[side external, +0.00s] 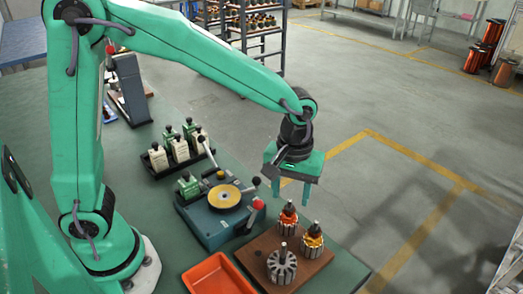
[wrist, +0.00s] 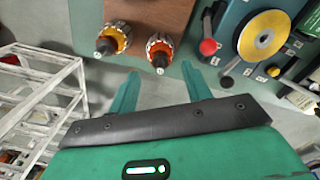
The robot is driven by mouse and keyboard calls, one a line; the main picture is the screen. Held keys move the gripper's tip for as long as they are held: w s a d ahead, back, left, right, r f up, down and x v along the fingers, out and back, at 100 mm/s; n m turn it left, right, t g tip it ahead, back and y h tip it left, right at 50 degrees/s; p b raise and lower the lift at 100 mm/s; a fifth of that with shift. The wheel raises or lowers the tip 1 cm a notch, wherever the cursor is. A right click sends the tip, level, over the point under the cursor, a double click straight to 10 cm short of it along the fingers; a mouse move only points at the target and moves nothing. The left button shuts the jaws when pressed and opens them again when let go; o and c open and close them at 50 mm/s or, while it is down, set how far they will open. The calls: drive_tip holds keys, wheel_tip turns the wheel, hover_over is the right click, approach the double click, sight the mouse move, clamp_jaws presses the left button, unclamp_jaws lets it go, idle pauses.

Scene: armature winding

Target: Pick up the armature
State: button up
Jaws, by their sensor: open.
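Three armatures stand upright on a brown wooden board (side external: 262,243). One has red-orange windings (side external: 288,217), one has yellow-orange windings (side external: 312,240), and the front one is a bare grey slotted core (side external: 281,267). My gripper (side external: 291,195) is open and empty, pointing down above the back of the board, a little higher than the red-orange armature. In the wrist view, two wound armatures, one at left (wrist: 116,37) and one at right (wrist: 160,48), show just beyond my open fingers (wrist: 160,72). The bare core is not in the wrist view.
A blue machine with a yellow disc (side external: 225,196) and a red-knobbed lever (side external: 258,204) stands left of the board. An orange tray (side external: 218,275) lies at the front. The bench edge is close to the board's right.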

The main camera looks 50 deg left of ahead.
sight(290, 203)
drive_tip(key=shift+f, duration=1.9)
clamp_jaws()
